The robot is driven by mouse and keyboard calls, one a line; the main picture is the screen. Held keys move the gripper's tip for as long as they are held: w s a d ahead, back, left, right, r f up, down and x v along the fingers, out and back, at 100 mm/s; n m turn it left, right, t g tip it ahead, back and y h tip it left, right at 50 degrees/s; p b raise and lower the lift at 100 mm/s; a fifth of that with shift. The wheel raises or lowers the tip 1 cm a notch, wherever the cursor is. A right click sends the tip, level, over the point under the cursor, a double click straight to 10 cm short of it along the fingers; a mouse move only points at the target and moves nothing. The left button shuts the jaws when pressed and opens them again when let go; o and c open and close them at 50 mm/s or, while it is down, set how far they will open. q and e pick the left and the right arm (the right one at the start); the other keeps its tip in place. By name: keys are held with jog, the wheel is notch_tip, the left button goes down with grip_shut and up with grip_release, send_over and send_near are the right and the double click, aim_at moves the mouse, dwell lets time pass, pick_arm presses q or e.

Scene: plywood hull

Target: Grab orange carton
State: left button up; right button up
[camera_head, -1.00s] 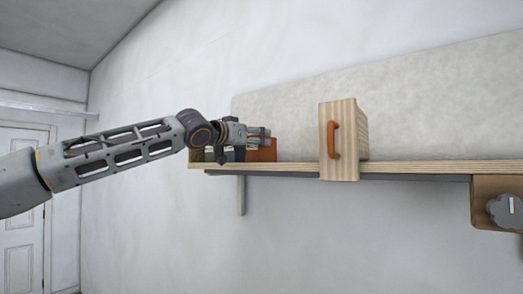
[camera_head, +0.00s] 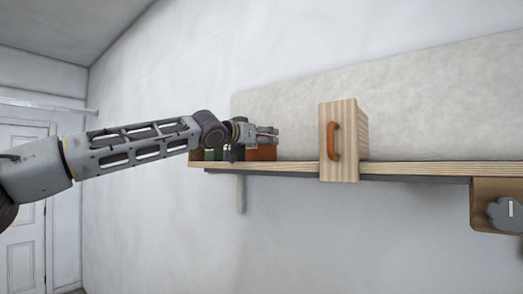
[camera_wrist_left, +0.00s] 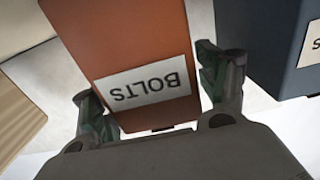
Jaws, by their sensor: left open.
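The orange carton (camera_head: 262,153) stands on the plywood shelf (camera_head: 285,168), at the right end of a short row of cartons. In the left wrist view the orange carton (camera_wrist_left: 125,40) fills the upper middle, with a white label reading BOLTS, upside down in the picture. My left gripper (camera_head: 276,135) is at the orange carton in the head view, covering part of its top. In the left wrist view the two fingers of my left gripper (camera_wrist_left: 155,95) are spread, one on each side of the carton's near end. I cannot tell whether they touch it. My right gripper is out of view.
A dark blue-grey carton (camera_wrist_left: 265,40) with a white label stands close beside the right finger in the left wrist view. A green carton (camera_head: 214,154) is further left. A wooden box with an orange handle (camera_head: 334,140) stands right of the orange carton, with bare shelf between.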

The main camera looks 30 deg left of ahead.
pick_arm(q)
jog(key=c, duration=1.3)
jog(key=shift+r, duration=0.2)
jog(key=shift+r, duration=0.55)
notch_tip(320, 180, up, 16)
jog(key=shift+r+p, duration=0.25)
jog(key=shift+p, duration=0.65)
